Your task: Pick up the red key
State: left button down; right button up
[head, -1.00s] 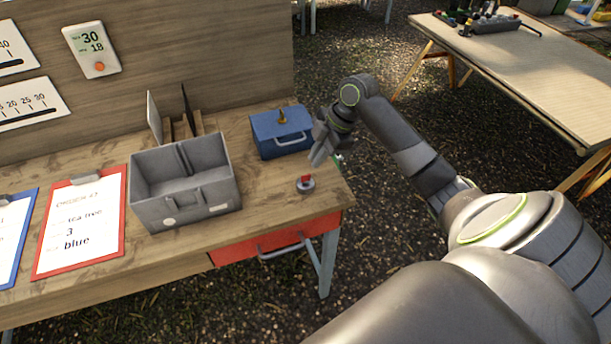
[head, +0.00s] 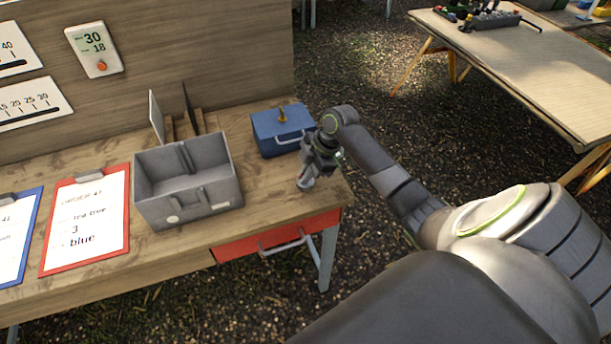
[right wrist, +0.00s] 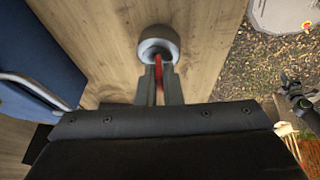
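The red key (right wrist: 159,70) stands in a small round grey holder (right wrist: 158,43) near the right end of the wooden bench. In the right wrist view my right gripper (right wrist: 159,92) has its two fingers close together with the key between them, and the key fills the narrow gap. In the head view my right gripper (head: 307,172) points down over the holder (head: 305,184) and hides the key. The fingers' lower ends hide part of the key in the right wrist view.
A blue box (head: 270,143) with a handle stands just behind my right gripper. A grey open bin (head: 190,213) stands to the left. A red drawer (head: 235,249) is under the bench edge. Clipboards (head: 82,262) lie at the left. Bare bench lies between bin and holder.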

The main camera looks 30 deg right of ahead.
grip_shut()
notch_tip(320, 180, up, 9)
jog(key=shift+r+b, duration=0.15)
jog(key=shift+b, duration=0.9)
jog(key=shift+f, duration=0.35)
jog(key=shift+g, duration=0.7)
jog(key=shift+w+d+f+b, duration=0.15)
jog(key=shift+f+b, duration=0.5)
jog(key=shift+f, duration=0.7)
jog(key=shift+w+a+f+b, duration=0.1)
jog(key=shift+f+b, duration=0.5)
jog(key=shift+f, duration=0.7)
jog(key=shift+p, duration=0.3)
jog(key=shift+f, duration=0.2)
jog(key=shift+f+b, duration=0.45)
jog(key=shift+f, duration=0.3)
jog(key=shift+f, duration=0.2)
